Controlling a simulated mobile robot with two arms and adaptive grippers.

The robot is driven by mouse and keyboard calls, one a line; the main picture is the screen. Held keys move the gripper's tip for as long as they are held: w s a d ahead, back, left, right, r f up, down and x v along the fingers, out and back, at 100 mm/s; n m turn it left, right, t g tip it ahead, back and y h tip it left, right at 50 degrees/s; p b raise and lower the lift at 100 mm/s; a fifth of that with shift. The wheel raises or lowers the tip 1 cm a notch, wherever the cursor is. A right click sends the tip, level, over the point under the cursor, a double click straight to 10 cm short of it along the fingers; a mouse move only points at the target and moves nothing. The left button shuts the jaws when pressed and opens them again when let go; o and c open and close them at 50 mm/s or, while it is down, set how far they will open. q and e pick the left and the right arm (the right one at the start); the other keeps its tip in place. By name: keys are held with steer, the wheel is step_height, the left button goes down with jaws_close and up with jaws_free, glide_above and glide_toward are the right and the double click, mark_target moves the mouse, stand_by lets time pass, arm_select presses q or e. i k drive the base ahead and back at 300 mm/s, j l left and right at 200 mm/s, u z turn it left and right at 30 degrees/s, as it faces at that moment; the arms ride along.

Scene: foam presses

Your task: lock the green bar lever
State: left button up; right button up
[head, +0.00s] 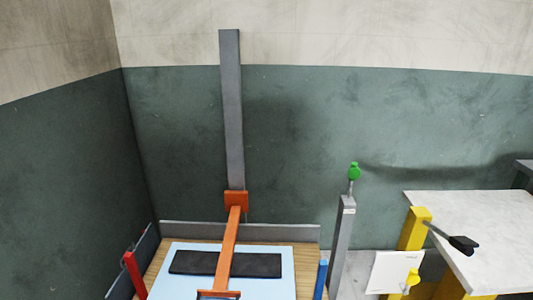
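The green knob (354,171) sits on a short thin rod above a grey post (341,245), right of the press. The rod stands nearly upright, and I see nothing touching it. I cannot tell from this view whether the lever is locked. Neither of my grippers is in view.
The press has a tall grey column (231,110), an orange arm (229,245) and a black pad (190,262) on a light blue sheet (270,288). A red post (134,275) and blue post (321,280) flank it. A yellow post (413,232) with a black-tipped lever (463,244) stands by a pale table (500,220).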

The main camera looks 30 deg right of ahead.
mark_target(354, 172)
steer(key=z, duration=1.65)
